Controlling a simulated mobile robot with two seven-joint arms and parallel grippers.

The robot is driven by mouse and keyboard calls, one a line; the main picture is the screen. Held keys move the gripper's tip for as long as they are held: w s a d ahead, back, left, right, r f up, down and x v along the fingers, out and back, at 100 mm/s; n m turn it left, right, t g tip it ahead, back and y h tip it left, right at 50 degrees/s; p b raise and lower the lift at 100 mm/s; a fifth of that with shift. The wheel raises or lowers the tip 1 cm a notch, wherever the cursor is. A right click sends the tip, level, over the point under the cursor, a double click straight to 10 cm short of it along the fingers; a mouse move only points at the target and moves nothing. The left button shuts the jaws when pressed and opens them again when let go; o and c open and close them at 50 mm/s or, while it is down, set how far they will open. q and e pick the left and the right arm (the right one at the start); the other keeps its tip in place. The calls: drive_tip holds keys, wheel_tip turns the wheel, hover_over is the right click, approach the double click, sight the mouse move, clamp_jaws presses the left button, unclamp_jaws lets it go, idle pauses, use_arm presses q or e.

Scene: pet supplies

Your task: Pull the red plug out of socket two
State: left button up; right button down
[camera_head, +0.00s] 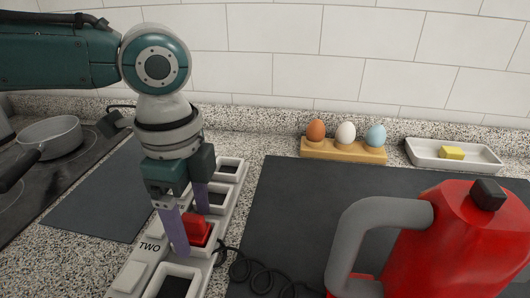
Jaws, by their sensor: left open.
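The red plug (197,230) sits in a socket of the white power strip (128,277), beside the label TWO. My left gripper (190,232) comes down from above with its two purple fingers spread. One finger is at the near left side of the plug and the other is behind it. I cannot tell whether either finger touches the plug. The left finger hides part of the socket. My right gripper is not in view.
A red kettle (462,240) with a grey handle stands at the right, on a dark mat (290,215). A coiled black cord (255,272) lies beside the strip. An egg holder (342,151) and white dish (480,161) stand behind. A pan (50,136) sits on the hob at left.

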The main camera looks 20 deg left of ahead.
sight(191, 217)
use_arm(q)
clamp_jaws()
idle(0.5)
drive_tip(key=shift+r, duration=0.1)
drive_tip(key=shift+r+p, duration=2.25)
drive_tip(key=shift+p, duration=0.45)
